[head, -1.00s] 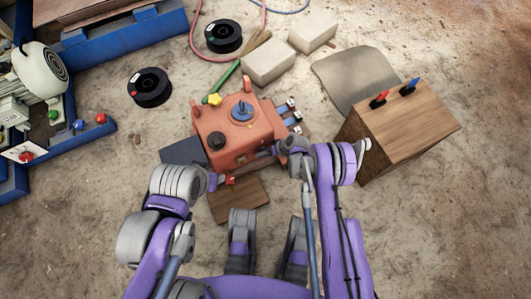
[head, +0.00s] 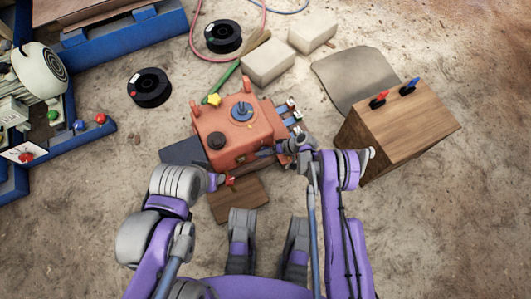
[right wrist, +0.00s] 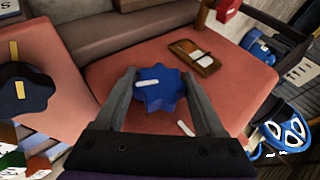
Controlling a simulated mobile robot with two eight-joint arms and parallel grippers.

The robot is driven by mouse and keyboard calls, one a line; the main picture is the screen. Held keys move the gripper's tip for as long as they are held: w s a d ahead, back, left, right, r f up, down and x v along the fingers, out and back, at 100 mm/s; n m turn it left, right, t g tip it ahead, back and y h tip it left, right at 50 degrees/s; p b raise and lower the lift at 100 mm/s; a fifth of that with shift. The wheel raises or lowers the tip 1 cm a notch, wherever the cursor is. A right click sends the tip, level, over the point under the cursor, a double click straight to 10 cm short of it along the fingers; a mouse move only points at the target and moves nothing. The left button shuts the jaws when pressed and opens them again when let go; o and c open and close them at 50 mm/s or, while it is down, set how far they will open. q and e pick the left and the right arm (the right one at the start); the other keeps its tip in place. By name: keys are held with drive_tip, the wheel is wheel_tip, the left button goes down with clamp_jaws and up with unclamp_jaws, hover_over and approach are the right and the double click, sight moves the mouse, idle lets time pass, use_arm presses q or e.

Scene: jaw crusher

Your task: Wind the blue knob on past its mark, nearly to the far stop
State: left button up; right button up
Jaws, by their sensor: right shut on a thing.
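The blue knob (right wrist: 160,90) sits on the red panel in the right wrist view, with a white line on its upper left part. A separate white mark (right wrist: 185,128) is on the panel, below and right of the knob. My right gripper (right wrist: 158,92) has a finger on each side of the knob and is shut on it. In the head view the right gripper (head: 266,152) is at the near right side of the orange-red machine (head: 240,147); the held knob cannot be made out there. My left gripper (head: 222,181) is near the machine's front; its fingers are unclear.
A black knob (right wrist: 24,90) with a yellow mark is left of the blue one. A wooden box (head: 405,125) with red and blue handles stands right of the machine. Pale blocks (head: 268,66) and black spools (head: 149,88) lie beyond. Open floor lies at lower right.

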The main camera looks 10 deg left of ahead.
drive_tip(key=o, duration=1.3)
drive_tip(key=shift+o, duration=0.2)
drive_tip(key=p+v, duration=0.2)
drive_tip(key=v, duration=0.8)
drive_tip(key=shift+d+r, duration=0.3)
